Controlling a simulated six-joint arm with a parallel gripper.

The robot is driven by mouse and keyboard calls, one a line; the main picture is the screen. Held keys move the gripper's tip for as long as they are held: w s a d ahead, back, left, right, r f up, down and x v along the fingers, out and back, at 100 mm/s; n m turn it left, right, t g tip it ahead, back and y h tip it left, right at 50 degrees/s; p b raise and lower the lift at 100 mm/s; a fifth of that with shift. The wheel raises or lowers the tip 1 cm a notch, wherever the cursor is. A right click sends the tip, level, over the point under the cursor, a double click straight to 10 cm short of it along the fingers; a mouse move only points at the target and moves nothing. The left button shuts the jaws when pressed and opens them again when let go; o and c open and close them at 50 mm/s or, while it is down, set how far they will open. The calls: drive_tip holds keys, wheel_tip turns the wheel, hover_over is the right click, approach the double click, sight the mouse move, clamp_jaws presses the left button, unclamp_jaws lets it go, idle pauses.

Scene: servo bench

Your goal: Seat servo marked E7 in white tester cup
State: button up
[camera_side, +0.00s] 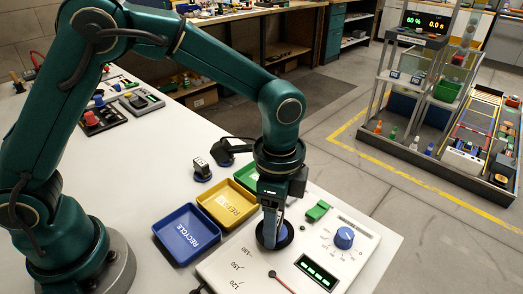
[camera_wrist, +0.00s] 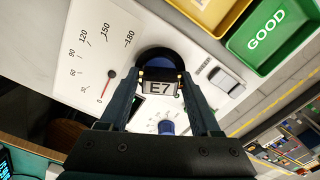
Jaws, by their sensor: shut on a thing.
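The servo marked E7 (camera_wrist: 159,88) is between my fingers in the wrist view, with its label facing the camera. My gripper (camera_wrist: 160,78) is shut on it. In the side view my gripper (camera_side: 270,222) points straight down at the round dark cup (camera_side: 284,240) on the white tester (camera_side: 238,258). The cup's dark ring and blue inside also show in the wrist view (camera_wrist: 150,55), behind the servo. The servo's lower end is hidden, so I cannot tell how deep it sits in the cup.
Blue RECYCLE (camera_side: 185,232), yellow REPAIR (camera_side: 225,207) and green GOOD (camera_wrist: 268,38) trays stand beside the tester. The tester carries a blue knob (camera_side: 343,238), a green switch (camera_side: 317,211), a lit display (camera_side: 317,272) and a red-tipped needle.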

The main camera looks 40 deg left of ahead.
drive_tip(key=o, duration=1.5)
drive_tip(key=shift+c, duration=0.2)
drive_tip(key=shift+r, duration=0.1)
drive_tip(key=shift+r, duration=2.45)
drive_tip(key=shift+r, duration=2)
